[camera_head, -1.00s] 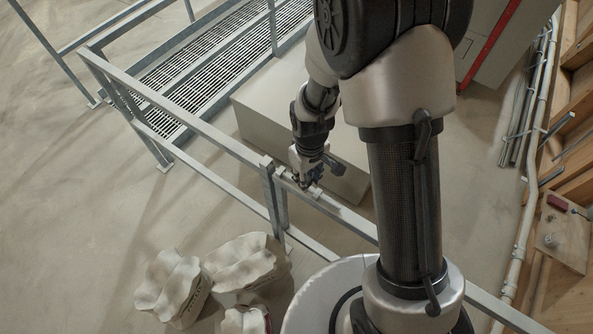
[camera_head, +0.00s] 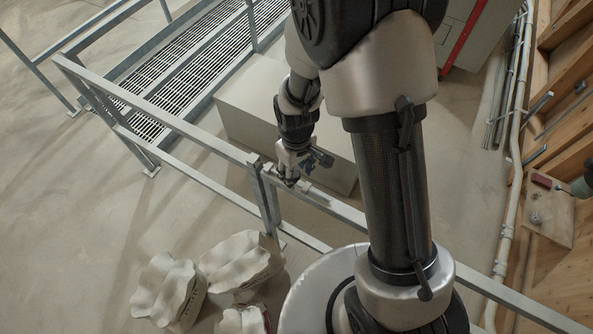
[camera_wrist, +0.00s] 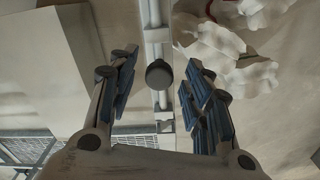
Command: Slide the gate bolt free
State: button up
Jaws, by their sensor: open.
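The grey gate rail (camera_head: 338,207) runs diagonally across the head view, meeting an upright post (camera_head: 264,198). The bolt fittings lie on the rail beside the post, mostly hidden under my gripper (camera_head: 290,180). In the wrist view, the bolt's dark round knob (camera_wrist: 160,75) stands between the two fingers of my gripper (camera_wrist: 160,61). The bolt rod (camera_wrist: 153,18) runs up and down the picture behind the knob, with a bracket (camera_wrist: 165,120) below it. My gripper is open, with a gap on each side of the knob.
White sacks (camera_head: 165,290) stand on the floor in front of the rail. A beige block (camera_head: 250,103) stands behind it, with a slatted grating (camera_head: 190,65) farther back. A wooden board (camera_head: 551,213) is at the right. Open floor lies at the left.

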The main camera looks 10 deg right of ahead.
aim_at(298, 175)
notch_tip(298, 175, up, 12)
jog(key=shift+f, duration=0.15)
dwell(0.7)
jog(key=s+d+m+t+b, duration=0.2)
jog(key=s+d+m+b, duration=0.1)
jog(key=s+b, duration=0.5)
jog(key=s+d+m+t+b, duration=0.2)
jog(key=s+d+b, duration=0.3)
jog(key=s+b, duration=0.3)
jog(key=shift+d+f+m+t+b, duration=0.2)
jog(key=shift+f+m+t+b, duration=0.1)
jog(key=shift+m+b, duration=0.7)
